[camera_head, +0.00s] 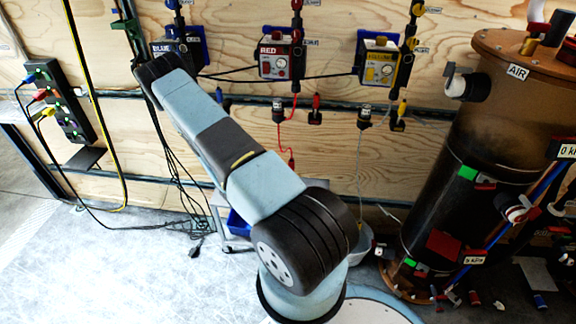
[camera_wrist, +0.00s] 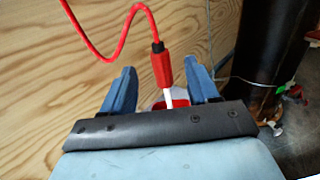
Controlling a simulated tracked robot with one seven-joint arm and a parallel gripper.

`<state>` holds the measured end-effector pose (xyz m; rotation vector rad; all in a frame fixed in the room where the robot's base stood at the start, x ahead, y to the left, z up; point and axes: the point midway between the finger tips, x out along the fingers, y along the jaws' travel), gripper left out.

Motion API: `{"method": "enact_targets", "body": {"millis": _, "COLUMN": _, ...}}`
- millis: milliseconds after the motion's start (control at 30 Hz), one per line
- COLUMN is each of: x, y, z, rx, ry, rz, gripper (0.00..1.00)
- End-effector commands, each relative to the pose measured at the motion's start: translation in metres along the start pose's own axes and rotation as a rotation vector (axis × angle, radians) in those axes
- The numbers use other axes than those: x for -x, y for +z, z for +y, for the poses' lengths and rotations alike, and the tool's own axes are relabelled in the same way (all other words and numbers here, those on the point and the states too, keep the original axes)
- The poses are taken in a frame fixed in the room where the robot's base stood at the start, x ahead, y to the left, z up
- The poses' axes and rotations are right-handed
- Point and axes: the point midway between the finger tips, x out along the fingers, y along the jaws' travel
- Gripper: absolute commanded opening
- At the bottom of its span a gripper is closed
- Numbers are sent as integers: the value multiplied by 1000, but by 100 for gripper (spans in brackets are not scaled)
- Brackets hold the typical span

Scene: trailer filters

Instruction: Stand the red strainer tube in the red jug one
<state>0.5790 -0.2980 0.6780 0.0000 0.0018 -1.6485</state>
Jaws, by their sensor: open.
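In the wrist view a red strainer tube (camera_wrist: 161,68) hangs from a red coiled line with a black collar at its top. A thin white piece (camera_wrist: 168,97) shows at its lower end. My gripper (camera_wrist: 159,76) is open, with one blue finger on each side of the tube. A red rim or opening (camera_wrist: 182,102), perhaps of the red jug, shows below and behind it, mostly hidden by the gripper's dark bar. I cannot tell whether the tube's end is inside it. In the head view the red line (camera_head: 290,153) drops behind my arm, which hides the gripper.
Wall boxes stand in a row: blue (camera_head: 180,50), red (camera_head: 280,55) and yellow (camera_head: 380,65). A large brown AIR tank (camera_head: 455,170) stands at right with valves. A blue bin (camera_head: 238,223) shows behind my arm. A power strip (camera_head: 65,100) hangs at left.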

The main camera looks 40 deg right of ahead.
Motion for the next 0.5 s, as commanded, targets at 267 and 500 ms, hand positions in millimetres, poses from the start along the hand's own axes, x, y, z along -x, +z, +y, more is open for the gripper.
{"method": "enact_targets", "body": {"millis": 267, "x": 54, "y": 0, "z": 1, "rx": 0, "ry": 3, "rz": -1, "gripper": 60}}
{"method": "enact_targets", "body": {"millis": 500, "x": 80, "y": -1, "z": 0, "rx": 0, "ry": 0, "rz": -1, "gripper": 60}}
